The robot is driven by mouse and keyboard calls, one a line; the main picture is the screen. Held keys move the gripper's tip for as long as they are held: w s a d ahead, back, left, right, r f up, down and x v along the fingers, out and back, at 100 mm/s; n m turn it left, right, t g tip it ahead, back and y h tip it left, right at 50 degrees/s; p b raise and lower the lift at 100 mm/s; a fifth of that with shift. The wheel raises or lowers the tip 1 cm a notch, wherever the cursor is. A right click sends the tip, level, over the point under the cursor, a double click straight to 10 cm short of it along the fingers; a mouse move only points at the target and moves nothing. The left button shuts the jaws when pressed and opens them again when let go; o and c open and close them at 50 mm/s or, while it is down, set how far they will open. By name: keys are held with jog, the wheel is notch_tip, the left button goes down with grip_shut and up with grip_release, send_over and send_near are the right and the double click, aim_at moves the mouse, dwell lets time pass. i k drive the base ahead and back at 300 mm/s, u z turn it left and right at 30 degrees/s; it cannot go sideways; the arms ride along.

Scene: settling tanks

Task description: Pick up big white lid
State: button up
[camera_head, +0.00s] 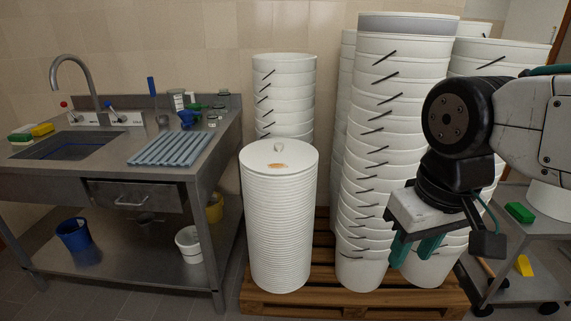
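A tall stack of big white lids (279,220) stands upright on a wooden pallet in the middle of the view. The top big white lid (262,157) lies flat on the stack, with a small knob and an orange mark on its upper face. My gripper (416,250) is to the right of the lid stack, in front of the tall bucket stacks. Its green fingers point down and are spread apart, with nothing seen between them. It is apart from the lids.
Tall stacks of white buckets (385,120) stand behind and right of the lids on the pallet (350,299). A steel sink table (195,165) with a blue ribbed mat stands left. A grey cart (530,284) stands right.

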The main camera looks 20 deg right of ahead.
aim_at(270, 156)
jog(key=z, duration=0.25)
jog(key=i, duration=1.65)
